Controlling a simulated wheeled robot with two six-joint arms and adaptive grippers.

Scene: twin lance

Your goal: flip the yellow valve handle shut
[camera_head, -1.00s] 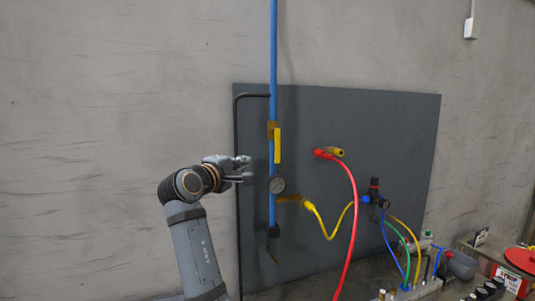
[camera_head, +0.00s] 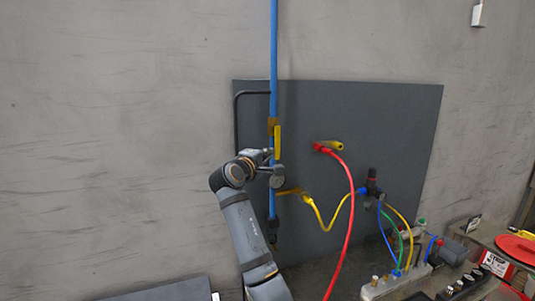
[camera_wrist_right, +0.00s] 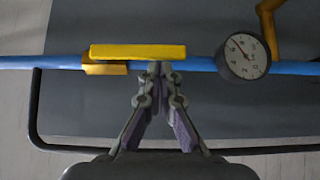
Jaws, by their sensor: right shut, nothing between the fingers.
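The yellow valve handle (camera_head: 277,142) lies along the upright blue pipe (camera_head: 273,60), parallel to it, above the round gauge (camera_head: 276,177). In the right wrist view the handle (camera_wrist_right: 120,51) is a long yellow bar, with its gold valve body (camera_wrist_right: 104,70) partly behind it at the left end. My right gripper (camera_wrist_right: 157,68) is shut and empty, its fingertips at the handle's near edge, toward the gauge end. I cannot tell whether they touch it. In the head view the right gripper (camera_head: 265,156) is beside the pipe, partly hidden. My left gripper is not in view.
A dark panel (camera_head: 390,120) stands behind the pipe. A black tube (camera_head: 236,120) runs left of it. To the right are a red hose (camera_head: 348,210), a yellow hose (camera_head: 328,229) and a manifold (camera_head: 395,284) with coloured lines. The wall side at left is clear.

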